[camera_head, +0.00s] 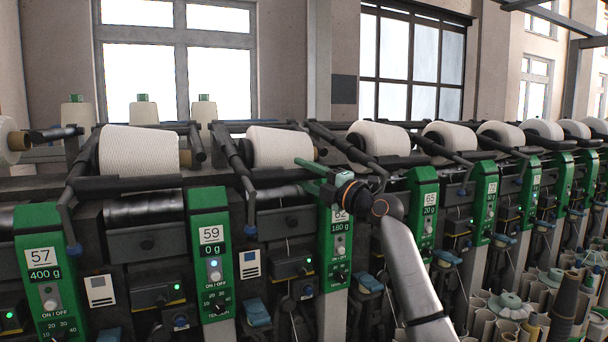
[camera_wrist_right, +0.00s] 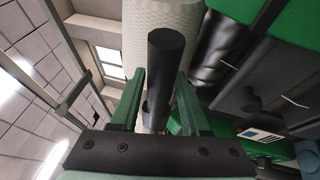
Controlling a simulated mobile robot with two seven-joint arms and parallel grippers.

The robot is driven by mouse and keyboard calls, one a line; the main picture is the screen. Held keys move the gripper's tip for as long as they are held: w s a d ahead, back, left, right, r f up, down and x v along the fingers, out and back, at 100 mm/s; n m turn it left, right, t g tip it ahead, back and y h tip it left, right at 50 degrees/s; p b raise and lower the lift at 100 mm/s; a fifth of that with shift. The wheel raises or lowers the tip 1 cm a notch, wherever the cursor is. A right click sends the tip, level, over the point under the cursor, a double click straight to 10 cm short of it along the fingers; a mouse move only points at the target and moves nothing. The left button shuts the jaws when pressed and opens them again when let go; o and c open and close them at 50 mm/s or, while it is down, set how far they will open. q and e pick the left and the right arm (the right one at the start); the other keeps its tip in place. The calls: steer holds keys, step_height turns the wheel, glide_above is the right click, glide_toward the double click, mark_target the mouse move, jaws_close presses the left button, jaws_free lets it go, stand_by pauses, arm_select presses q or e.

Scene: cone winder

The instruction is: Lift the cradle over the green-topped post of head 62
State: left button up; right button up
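Head 62's green-topped post (camera_head: 336,240) stands in the middle of the head view, its label partly covered by my right gripper. The cradle of that head (camera_head: 276,190) is a black bar and arm in front of a white yarn cone (camera_head: 279,147). My right gripper (camera_head: 308,168) is above and beside the post top, at the right end of the bar. In the right wrist view its green fingers (camera_wrist_right: 160,95) are apart, with a black bar end (camera_wrist_right: 165,65) between or just beyond them; gaps show beside it. Contact is not clear. My left gripper is not in view.
Neighbouring posts 59 (camera_head: 210,250), 57 (camera_head: 48,265) and 65 (camera_head: 422,215) stand close on both sides, each with black cradle arms and white cones. Tubes and green-topped cones (camera_head: 510,305) crowd the lower right. Free room is above the machine, before the windows.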

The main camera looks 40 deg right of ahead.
jaws_close()
stand_by(1.1)
